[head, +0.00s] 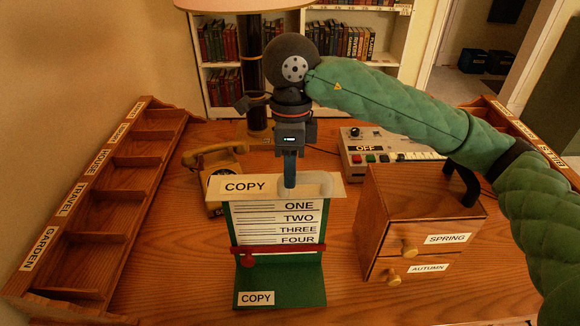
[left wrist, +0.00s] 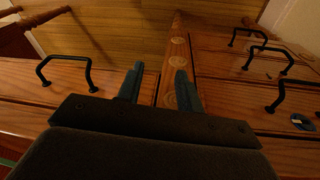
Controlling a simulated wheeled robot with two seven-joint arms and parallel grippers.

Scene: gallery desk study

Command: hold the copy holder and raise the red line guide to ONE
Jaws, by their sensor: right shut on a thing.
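The green copy holder (head: 275,285) stands on the desk, its sheet lettered ONE, TWO, THREE and FOUR from top to bottom. The red line guide (head: 285,249) lies across it just below FOUR, with a red knob at its left end. My right gripper (head: 290,182) points down and is shut on the top of the copy holder, by the pale loop beside the COPY sign. The fingertips' exact contact is partly hidden. My left gripper (left wrist: 158,88) shows only in the left wrist view, open and empty, in front of wooden furniture.
A small cabinet (head: 375,235) with SPRING and AUTUMN drawers stands close right of the holder. Labelled wooden racks (head: 95,235) line the left. Black handles (left wrist: 68,70) show in the left wrist view.

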